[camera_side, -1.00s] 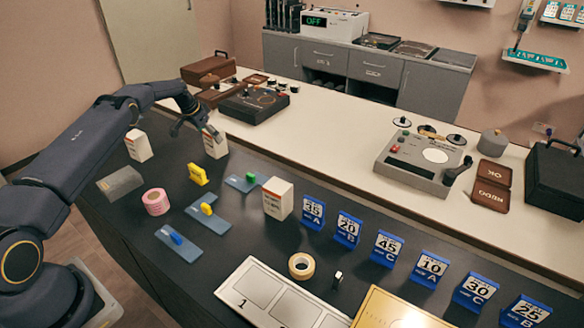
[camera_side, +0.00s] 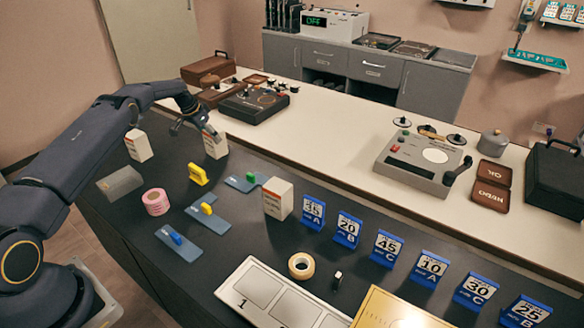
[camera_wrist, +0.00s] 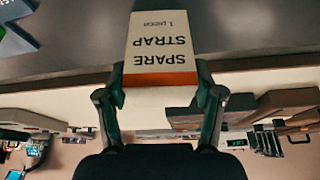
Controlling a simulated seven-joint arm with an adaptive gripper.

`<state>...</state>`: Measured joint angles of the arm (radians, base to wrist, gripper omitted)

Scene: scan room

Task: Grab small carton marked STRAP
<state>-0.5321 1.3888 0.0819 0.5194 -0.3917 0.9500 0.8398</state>
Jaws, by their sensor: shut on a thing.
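The small carton marked SPARE STRAP (camera_wrist: 160,45) is white with an orange band and fills the upper middle of the wrist view, its text upside down. My gripper (camera_wrist: 160,82) is shut on it, with one finger on each side of its orange-banded end. In the side view the carton (camera_side: 215,148) stands on the dark counter near its back edge, and my gripper (camera_side: 192,128) reaches it from above left. Whether its base touches the counter is not clear.
Similar white cartons stand to the left (camera_side: 138,145) and right (camera_side: 278,199). A yellow stand (camera_side: 198,174), a pink tape roll (camera_side: 156,202) and flat blue-grey plates with knobs (camera_side: 179,243) lie in front.

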